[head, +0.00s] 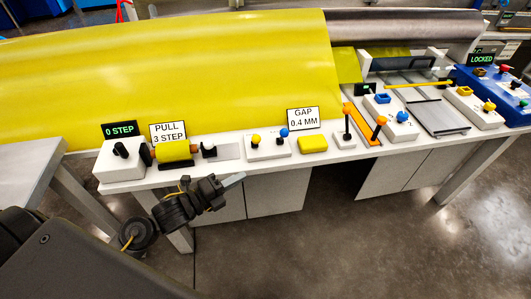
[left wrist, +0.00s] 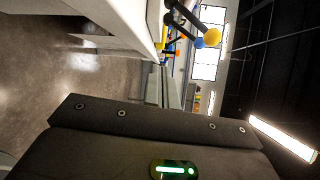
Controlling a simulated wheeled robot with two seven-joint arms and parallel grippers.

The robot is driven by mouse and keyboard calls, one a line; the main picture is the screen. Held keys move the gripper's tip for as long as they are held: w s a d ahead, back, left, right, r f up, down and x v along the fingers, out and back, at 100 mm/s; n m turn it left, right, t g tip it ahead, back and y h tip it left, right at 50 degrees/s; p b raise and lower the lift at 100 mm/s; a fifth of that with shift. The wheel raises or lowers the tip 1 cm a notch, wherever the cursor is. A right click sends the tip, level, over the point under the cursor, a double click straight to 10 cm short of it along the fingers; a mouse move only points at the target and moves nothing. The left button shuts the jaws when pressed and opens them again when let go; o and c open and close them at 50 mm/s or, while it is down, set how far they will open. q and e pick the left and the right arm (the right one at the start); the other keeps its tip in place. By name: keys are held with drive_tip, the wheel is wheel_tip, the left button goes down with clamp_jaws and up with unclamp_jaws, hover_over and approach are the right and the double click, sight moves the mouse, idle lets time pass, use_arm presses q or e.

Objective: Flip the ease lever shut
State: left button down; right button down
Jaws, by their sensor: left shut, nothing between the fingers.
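My left gripper (head: 234,181) is shut and empty, in front of the white bench's front edge and below its top. Several levers stand on the bench, and none is labelled as the ease lever, so I cannot tell which one it is. One white box (head: 262,154) carries a yellow knob (head: 256,138) and a blue knob (head: 284,132), up and to the right of the gripper and apart from it. A yellow ball knob (left wrist: 212,37) and a blue one (left wrist: 200,43) on dark stems show in the left wrist view. My right gripper is not in view.
A large yellow sheet (head: 180,75) covers the back. Signs read 0 STEP (head: 119,129), PULL 3 STEP (head: 168,132), GAP 0.4 MM (head: 303,118) and LOCKED (head: 481,59). A yellow roll (head: 174,151) and an orange bar lever (head: 361,124) stand on the bench. The floor (head: 330,240) in front is clear.

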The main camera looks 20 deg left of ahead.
use_arm(q)
drive_tip(key=s+f+n+g+y, duration=1)
drive_tip(key=s+f+n, duration=0.8)
drive_tip(key=n, duration=0.5)
drive_tip(key=s+a+f+g, duration=0.1)
drive_tip(key=s+f, duration=0.1)
drive_tip(key=f, duration=1)
drive_tip(key=s+a+f+g, duration=0.1)
drive_tip(key=s+f+g, duration=0.1)
drive_tip(key=f, duration=1.1)
drive_tip(key=shift+s+a+f+n+h, duration=0.15)
drive_tip(key=shift+s+n+h, duration=0.2)
drive_tip(key=shift+s, duration=0.4)
drive_tip(key=shift+s, duration=0.1)
